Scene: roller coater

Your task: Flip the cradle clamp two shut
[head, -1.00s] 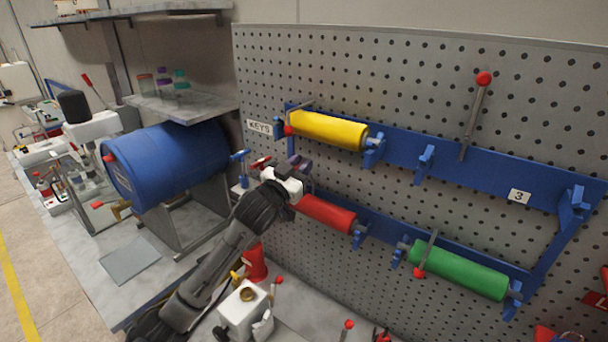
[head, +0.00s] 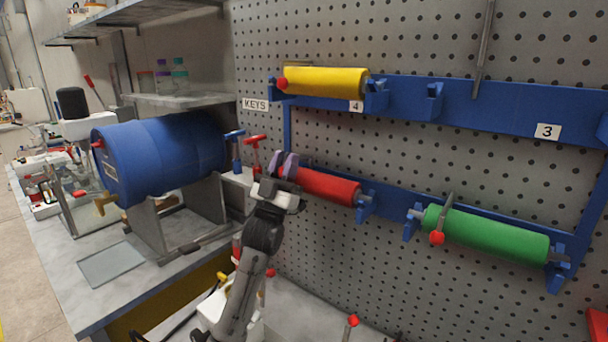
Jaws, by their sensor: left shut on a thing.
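My left gripper (head: 285,165) reaches up from below to the left end of the red roller (head: 330,187), in the lower row of the blue rack. Its purple-tipped fingers are shut on a clamp lever, mostly hidden by the fingers; a small red part shows beside them. I cannot read a number there. The green roller (head: 485,232) has a lever with a red knob (head: 437,238) across its left part. The yellow roller (head: 325,82) has a red knob at its left end. An upright lever (head: 484,50) stands above the empty upper-right cradle. My right gripper is not in view.
A blue drum (head: 160,158) lies on a metal stand left of my arm. Blue (head: 236,147) and red T-handles (head: 254,148) stand close left of the gripper. The pegboard (head: 390,140) is right behind the rack. A bench with other items lies below.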

